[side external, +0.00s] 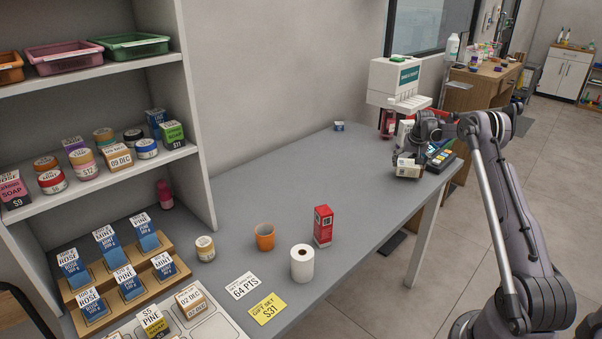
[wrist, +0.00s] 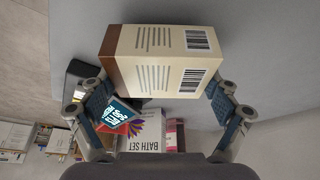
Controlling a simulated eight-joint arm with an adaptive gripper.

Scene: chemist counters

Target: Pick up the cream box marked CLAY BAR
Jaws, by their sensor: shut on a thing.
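A cream box (wrist: 160,58) with a brown end, printed text lines and barcodes fills the upper middle of the wrist view. No CLAY BAR wording can be read on the faces that show. My gripper (wrist: 158,92) is shut on it, with one blue finger pad at each side. In the side external view the small cream box (side external: 408,168) hangs at my gripper (side external: 411,157) over the far right end of the grey counter. I cannot tell for sure whether its underside is clear of the counter.
A card terminal (side external: 440,160) and a white dispenser (side external: 398,84) stand close by at the counter's far end. A box marked BATH SET (wrist: 150,130) lies behind in the wrist view. A red box (side external: 323,226), white roll (side external: 302,263) and orange cup (side external: 264,237) stand nearer.

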